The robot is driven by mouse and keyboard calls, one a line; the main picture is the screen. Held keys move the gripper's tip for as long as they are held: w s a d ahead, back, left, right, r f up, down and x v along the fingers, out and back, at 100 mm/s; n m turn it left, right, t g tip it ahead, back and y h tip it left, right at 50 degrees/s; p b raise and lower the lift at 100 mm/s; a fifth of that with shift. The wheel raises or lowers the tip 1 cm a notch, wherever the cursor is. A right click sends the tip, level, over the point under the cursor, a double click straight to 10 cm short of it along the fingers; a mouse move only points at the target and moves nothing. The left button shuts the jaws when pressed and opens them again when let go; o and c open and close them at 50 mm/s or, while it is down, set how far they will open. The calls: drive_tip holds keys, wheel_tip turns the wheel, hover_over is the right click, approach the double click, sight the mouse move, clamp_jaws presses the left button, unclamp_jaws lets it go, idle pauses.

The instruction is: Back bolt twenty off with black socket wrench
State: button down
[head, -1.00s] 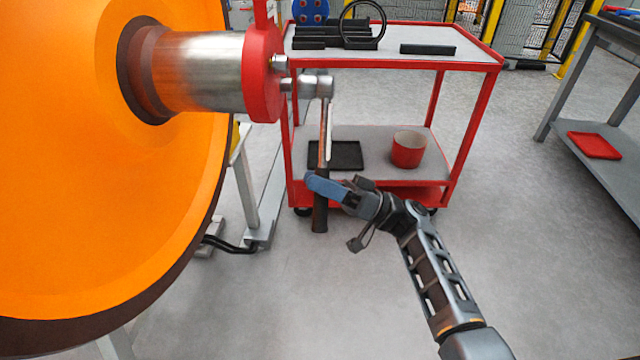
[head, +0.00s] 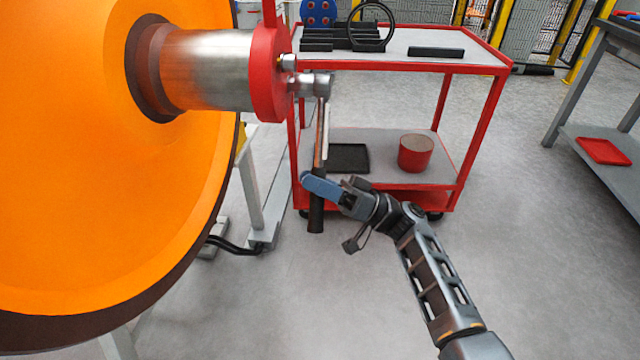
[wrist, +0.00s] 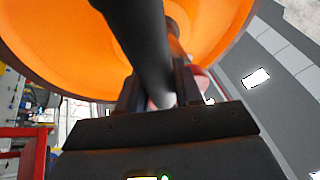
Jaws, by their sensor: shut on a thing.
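My gripper (head: 322,188) is shut on the handle of the black socket wrench (head: 317,215), below the red end cap (head: 270,75). The wrench hangs nearly upright, its metal head (head: 322,86) at the top, with the socket side turned left against the cap's lower bolt position. That bolt is hidden by the socket. Another bolt (head: 287,62) shows just above it on the cap face. In the wrist view the dark handle (wrist: 140,40) runs up between the fingers. I cannot read any bolt number.
The orange wheel (head: 60,200) and its steel axle (head: 210,70) fill the left. A red cart (head: 480,65) stands behind the wrench, with a red pot (head: 415,153) and black tray (head: 347,158) on its lower shelf.

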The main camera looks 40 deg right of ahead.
drive_tip(key=shift+w+a+r, duration=0.1)
drive_tip(key=shift+w+a, duration=0.15)
drive_tip(key=shift+w, duration=0.05)
drive_tip(key=shift+b, duration=0.35)
drive_tip(key=b, duration=0.1)
drive_tip(key=f+n+b, duration=0.1)
drive_tip(key=shift+w+d+f+b, duration=0.1)
drive_tip(key=shift+w+d+b, duration=0.2)
drive_tip(key=shift+d, duration=0.1)
drive_tip(key=n+b, duration=0.1)
drive_tip(key=b, duration=0.1)
drive_tip(key=w+d+n+g+y+b, duration=0.1)
drive_tip(key=b, duration=0.1)
drive_tip(key=d+n+b, duration=0.1)
drive_tip(key=b, duration=0.1)
drive_tip(key=shift+w+d+f+g+y, duration=0.1)
drive_tip(key=shift+w+f+g+y, duration=0.2)
drive_tip(key=shift+w+g, duration=0.1)
drive_tip(key=shift+r, duration=0.1)
